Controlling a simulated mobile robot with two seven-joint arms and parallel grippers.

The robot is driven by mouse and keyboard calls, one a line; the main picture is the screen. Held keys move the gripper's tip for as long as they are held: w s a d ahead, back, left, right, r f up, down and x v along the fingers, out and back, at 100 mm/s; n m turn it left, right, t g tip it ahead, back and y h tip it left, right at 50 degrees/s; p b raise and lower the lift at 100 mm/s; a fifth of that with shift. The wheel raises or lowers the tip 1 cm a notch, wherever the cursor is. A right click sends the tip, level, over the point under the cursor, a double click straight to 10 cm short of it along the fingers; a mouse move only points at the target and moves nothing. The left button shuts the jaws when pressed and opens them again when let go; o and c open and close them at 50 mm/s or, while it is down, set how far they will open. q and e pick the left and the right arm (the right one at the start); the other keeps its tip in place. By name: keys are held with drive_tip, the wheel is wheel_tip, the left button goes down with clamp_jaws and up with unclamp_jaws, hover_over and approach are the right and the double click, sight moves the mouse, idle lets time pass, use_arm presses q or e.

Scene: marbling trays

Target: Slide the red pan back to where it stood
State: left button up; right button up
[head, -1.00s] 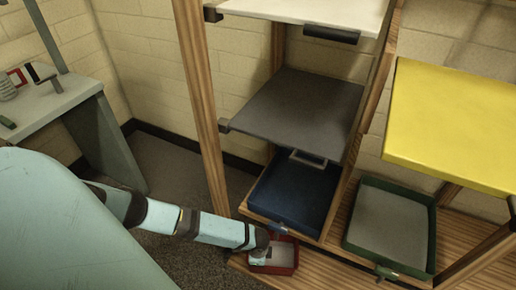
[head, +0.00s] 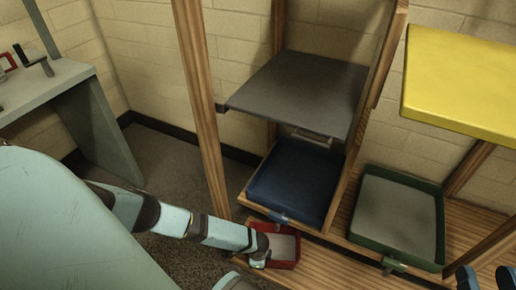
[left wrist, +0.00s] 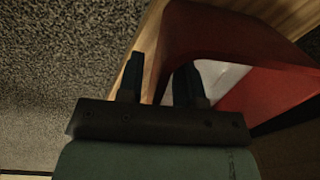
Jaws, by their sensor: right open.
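The red pan (head: 285,262) with a pale floor sits at the front left of the wooden lower shelf, below the blue tray. My left gripper (head: 262,252) is at the pan's left wall. In the left wrist view, its two dark fingers (left wrist: 158,82) stand on either side of the red wall (left wrist: 190,30), one outside and one over the pan's inside. I cannot tell whether they press on the wall. My right gripper (head: 487,278) shows at the bottom right corner, open, with nothing seen between its fingers.
A blue tray (head: 293,185) stands just behind the pan, under a grey shelf board (head: 300,90). A green tray (head: 437,225) stands to the right, below a yellow board (head: 465,80). A wooden post (head: 200,110) rises left of the pan. A grey bench (head: 60,90) is far left.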

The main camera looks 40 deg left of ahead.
use_arm(q)
clamp_jaws()
idle(1.3)
